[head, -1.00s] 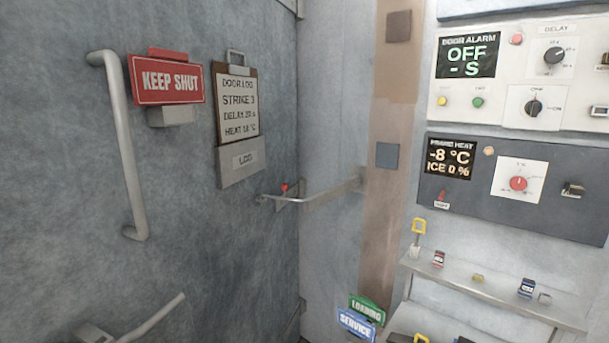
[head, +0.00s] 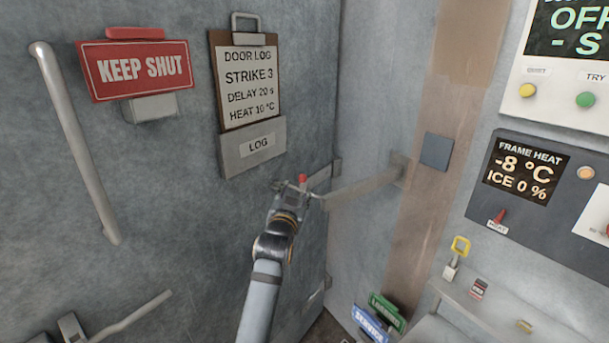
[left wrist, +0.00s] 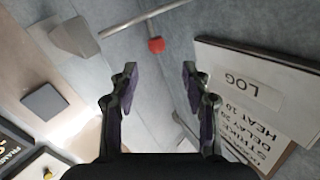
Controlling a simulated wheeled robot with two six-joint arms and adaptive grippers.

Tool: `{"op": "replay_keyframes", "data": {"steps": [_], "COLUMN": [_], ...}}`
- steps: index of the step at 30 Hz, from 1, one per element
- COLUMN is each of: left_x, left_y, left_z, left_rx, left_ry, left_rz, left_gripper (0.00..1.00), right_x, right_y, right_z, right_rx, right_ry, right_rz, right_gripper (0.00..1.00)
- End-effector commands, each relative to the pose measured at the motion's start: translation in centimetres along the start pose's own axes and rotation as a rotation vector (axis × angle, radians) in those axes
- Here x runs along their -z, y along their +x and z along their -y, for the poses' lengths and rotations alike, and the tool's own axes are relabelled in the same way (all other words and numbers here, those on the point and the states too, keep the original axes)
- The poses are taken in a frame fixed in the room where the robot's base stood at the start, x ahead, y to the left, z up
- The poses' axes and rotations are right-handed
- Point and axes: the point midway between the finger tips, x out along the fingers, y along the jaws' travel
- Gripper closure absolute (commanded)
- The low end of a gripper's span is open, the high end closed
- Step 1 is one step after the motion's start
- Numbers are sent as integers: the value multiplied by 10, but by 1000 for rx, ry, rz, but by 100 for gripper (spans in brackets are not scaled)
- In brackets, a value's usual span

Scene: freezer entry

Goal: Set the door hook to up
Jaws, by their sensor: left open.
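The door hook (head: 365,187) is a grey metal bar. It runs roughly level from a bracket on the wall at right to the door at left. A small red knob (head: 302,179) shows at its door end. My left gripper (head: 296,188) is at that end and partly covers it. In the left wrist view my left gripper (left wrist: 160,75) is open, with nothing between its fingers. The red knob (left wrist: 156,44) lies just beyond the fingertips, between their lines, beside the bar (left wrist: 140,18). Whether a finger touches the knob I cannot tell. My right gripper is not in view.
The door carries a long handle (head: 78,150), a red KEEP SHUT sign (head: 137,70) and a clipboard (head: 247,85) above the hook's end. At right are a frame heat panel (head: 500,215) and a shelf (head: 490,305) with small items. A grey plate (head: 437,150) is on the wall.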

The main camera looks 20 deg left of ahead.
Motion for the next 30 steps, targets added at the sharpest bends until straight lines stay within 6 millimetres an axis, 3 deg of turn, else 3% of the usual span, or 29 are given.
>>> {"op": "replay_keyframes", "data": {"steps": [5, 12, 24, 30], "left_x": [5, 2, 0, 0], "left_y": [40, 79, 90, 90], "left_z": [2, 1, 0, 0], "left_rx": [0, -1, 0, -1], "left_ry": [3, 1, 0, 0], "left_rz": [1, 2, 1, 1], "left_gripper": [52, 52, 52, 77], "right_x": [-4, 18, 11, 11], "right_y": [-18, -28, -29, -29], "right_z": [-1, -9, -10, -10], "right_rx": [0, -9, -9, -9], "right_ry": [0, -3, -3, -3], "right_rz": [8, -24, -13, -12], "right_gripper": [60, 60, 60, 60]}}
